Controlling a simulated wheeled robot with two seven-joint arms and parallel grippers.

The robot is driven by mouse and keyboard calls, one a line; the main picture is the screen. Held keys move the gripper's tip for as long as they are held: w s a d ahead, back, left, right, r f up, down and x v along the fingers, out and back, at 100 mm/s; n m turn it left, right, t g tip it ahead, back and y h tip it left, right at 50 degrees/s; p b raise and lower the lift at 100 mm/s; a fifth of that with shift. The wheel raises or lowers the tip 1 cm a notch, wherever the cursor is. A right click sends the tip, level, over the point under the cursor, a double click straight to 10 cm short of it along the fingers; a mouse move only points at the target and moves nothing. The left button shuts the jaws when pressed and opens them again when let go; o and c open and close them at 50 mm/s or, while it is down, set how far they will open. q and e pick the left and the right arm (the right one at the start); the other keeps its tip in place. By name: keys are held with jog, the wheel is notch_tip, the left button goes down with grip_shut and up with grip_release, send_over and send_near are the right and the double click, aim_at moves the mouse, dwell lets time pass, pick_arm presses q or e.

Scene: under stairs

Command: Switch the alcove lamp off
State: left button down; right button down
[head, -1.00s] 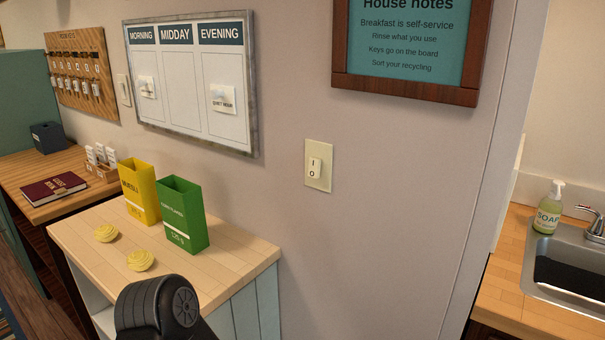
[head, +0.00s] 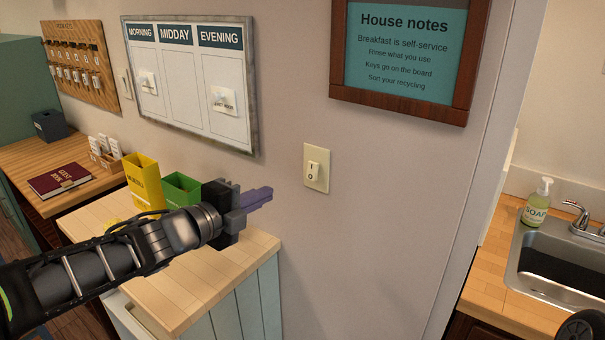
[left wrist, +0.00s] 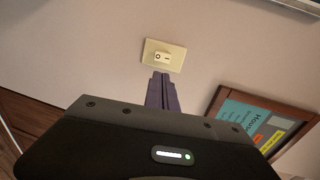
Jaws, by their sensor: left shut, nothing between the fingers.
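The alcove lamp itself is not in view.
A counter (head: 180,300) below the left arm holds a yellow box (head: 143,182) and a green box (head: 182,188). A framed notice (head: 405,55) hangs above right of the switch. A sink (head: 560,260) stands at the right. The wall around the switch is clear.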

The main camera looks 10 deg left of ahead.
pick_arm(q)
jog(key=shift+w+d+f, duration=0.1)
jog(key=shift+w, duration=0.05)
send_near(311, 174)
jog(key=x, duration=0.7)
jog(key=shift+f, duration=0.15)
dwell(0.3)
jog(key=shift+f, duration=0.2)
jog(key=f+t+h+b, duration=0.1)
jog(key=t+b, duration=0.2)
jog(key=b, duration=1.2)
jog(key=shift+w+f+b, duration=0.1)
jog(key=shift+f+b, duration=0.05)
jog(key=shift+b, duration=0.15)
jog(key=shift+r+p, duration=0.65)
jog(key=shift+p, duration=0.05)
